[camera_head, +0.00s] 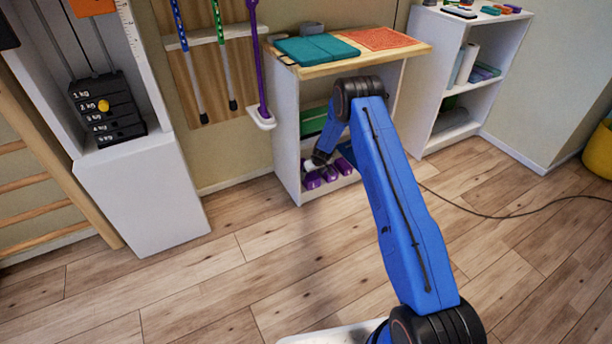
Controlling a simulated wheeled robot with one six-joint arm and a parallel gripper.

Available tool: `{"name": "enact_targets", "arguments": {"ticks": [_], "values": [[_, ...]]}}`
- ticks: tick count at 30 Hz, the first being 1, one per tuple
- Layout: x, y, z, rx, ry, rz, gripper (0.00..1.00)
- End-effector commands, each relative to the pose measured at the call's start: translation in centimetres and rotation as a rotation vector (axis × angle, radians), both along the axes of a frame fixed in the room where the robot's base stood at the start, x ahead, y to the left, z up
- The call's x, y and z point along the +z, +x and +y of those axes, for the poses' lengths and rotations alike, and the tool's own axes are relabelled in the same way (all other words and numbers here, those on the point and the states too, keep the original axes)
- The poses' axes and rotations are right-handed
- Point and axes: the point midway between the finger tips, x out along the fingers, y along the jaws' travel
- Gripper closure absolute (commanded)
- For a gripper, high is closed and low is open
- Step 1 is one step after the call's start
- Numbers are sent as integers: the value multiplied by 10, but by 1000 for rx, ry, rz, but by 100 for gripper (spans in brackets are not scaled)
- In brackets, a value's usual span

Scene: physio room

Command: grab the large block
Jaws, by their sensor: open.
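My blue arm reaches into the open front of a white cabinet (286,140). My gripper (314,166) is small and dark at the end of the arm, low in the cabinet just above several purple items (312,181). It is open; its fingertips are hard to make out. No thing shows clearly as the large block. A green block-like item (313,122) lies on the shelf above, partly behind my arm. A blue item (347,153) beside the purple ones is also partly hidden by my arm.
Teal mats (316,49) and an orange mat (385,38) lie on the cabinet's wooden top. A white shelf unit (425,75) is at right. A black cable (500,216) crosses the floor; floor at front left is clear.

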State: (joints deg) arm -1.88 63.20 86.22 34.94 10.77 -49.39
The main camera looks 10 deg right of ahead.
Motion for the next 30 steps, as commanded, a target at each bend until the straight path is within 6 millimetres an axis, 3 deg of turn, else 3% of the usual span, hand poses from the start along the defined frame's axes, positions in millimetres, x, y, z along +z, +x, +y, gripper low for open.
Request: {"name": "enact_targets", "arguments": {"ticks": [3, 14, 23, 30], "values": [[-2, 6, 2, 2, -1, 1, 16], [-43, 21, 7, 1, -1, 1, 16], [-46, 23, 7, 1, -2, 1, 16], [-46, 23, 7, 0, -1, 1, 64]]}}
